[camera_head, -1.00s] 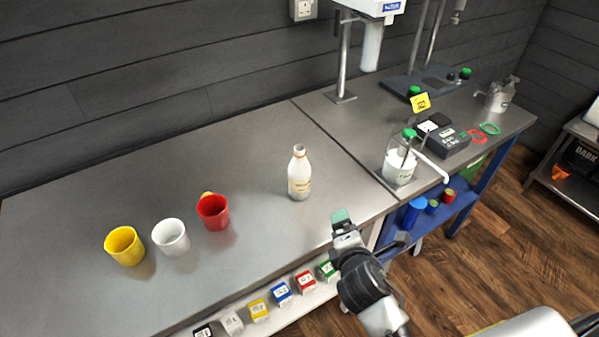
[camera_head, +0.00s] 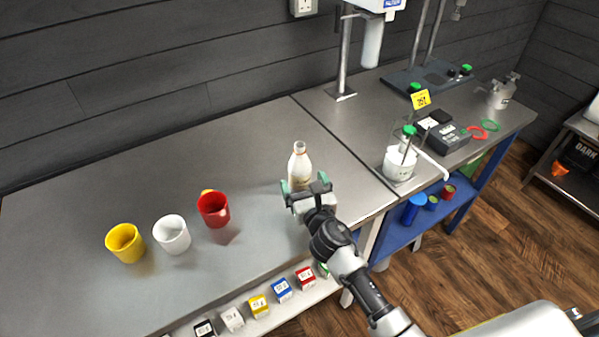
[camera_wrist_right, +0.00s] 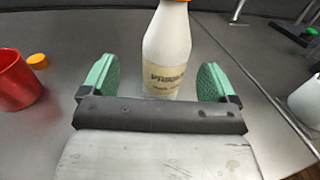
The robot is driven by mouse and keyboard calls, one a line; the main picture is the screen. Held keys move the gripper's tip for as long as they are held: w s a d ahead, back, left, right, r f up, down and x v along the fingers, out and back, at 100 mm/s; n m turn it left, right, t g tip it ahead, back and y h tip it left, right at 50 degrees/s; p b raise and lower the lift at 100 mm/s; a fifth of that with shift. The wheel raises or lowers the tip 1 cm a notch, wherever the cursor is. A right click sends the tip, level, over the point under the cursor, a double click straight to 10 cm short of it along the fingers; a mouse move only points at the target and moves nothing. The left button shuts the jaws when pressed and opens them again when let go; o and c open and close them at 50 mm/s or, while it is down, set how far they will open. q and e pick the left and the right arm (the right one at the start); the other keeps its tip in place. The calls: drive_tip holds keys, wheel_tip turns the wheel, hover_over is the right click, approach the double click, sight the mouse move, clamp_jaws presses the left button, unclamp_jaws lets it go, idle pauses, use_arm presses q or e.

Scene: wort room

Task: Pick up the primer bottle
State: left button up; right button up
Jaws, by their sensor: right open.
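The primer bottle (camera_head: 299,167) is white with a printed label and stands upright on the steel bench. In the right wrist view the bottle (camera_wrist_right: 166,50) is straight ahead, with its label facing the camera and its orange top cut by the frame edge. My right gripper (camera_head: 305,186) is just in front of the bottle, its green-padded fingers open. In the wrist view the fingers (camera_wrist_right: 160,82) are spread to the left and right of the bottle's lower body, with a gap visible on each side. The bottle's base is partly hidden by the gripper. My left gripper is not in view.
Red (camera_head: 213,209), white (camera_head: 171,235) and yellow (camera_head: 125,243) cups stand left of the gripper. A small orange cap (camera_wrist_right: 37,61) lies behind the red cup. A white container (camera_head: 399,164) stands on the bench to the right. The bench behind the bottle is clear.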

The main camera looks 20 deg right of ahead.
sight(303, 177)
drive_tip(key=w, duration=0.3)
drive_tip(key=w+f, duration=0.1)
drive_tip(key=w, duration=0.1)
drive_tip(key=shift+w+d, duration=0.2)
drive_tip(key=shift+w, duration=0.1)
drive_tip(key=shift+s+r, duration=0.1)
drive_tip(key=shift+c, duration=1)
drive_tip(key=c, duration=0.9)
drive_tip(key=shift+r, duration=0.1)
